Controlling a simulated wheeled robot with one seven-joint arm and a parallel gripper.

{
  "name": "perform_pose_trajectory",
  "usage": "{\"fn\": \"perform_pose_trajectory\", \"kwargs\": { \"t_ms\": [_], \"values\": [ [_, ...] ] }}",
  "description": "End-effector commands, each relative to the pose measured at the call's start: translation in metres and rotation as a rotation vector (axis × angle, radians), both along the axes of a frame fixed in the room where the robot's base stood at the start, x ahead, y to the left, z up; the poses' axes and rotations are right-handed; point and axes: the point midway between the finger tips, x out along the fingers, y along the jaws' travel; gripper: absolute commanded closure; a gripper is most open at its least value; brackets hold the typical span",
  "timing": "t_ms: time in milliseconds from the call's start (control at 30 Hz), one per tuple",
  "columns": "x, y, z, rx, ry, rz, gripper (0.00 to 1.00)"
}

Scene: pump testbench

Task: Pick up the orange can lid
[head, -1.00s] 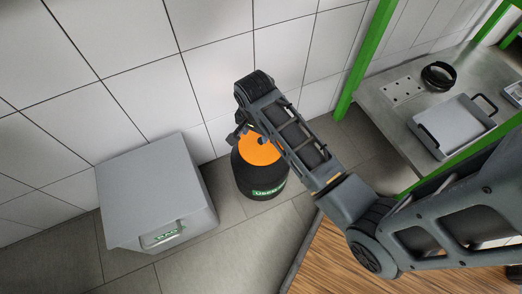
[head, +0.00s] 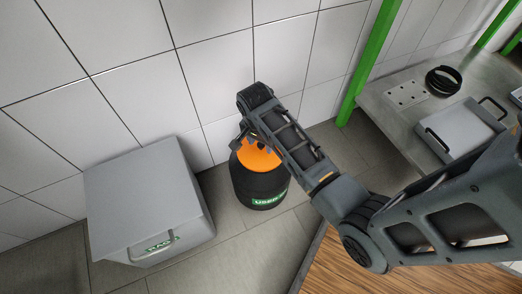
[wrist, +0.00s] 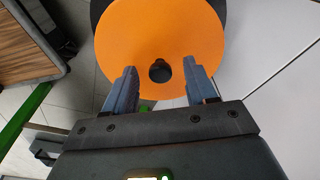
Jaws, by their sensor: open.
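The orange can lid (head: 258,157) lies flat on top of the black can (head: 260,188), which stands upright on the floor by the wall. In the wrist view the lid (wrist: 160,32) is a broad orange disc with a dark round knob or hole near its middle. My gripper (wrist: 159,68) is open above the lid. Its two fingers lie on either side of that dark spot, with orange showing between them. I cannot tell whether the fingertips touch the lid. In the head view my arm hides part of the lid and most of the fingers.
A grey box (head: 142,195) with a handle stands left of the can. The tiled wall (head: 215,60) is close behind. A metal bench (head: 400,115) with a green frame, a grey case (head: 460,128) and a black ring (head: 443,80) is at right. Floor shows in front of the can.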

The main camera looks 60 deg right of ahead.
Motion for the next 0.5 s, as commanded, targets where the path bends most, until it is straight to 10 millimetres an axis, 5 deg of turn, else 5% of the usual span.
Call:
{"fn": "perform_pose_trajectory", "kwargs": {
  "t_ms": [167,500],
  "values": [
    [0.0002,-0.0003,0.0012,0.0,-0.001,0.0,0.45],
    [0.0001,-0.0001,0.0013,0.0,0.0,0.0,0.77]
  ]
}}
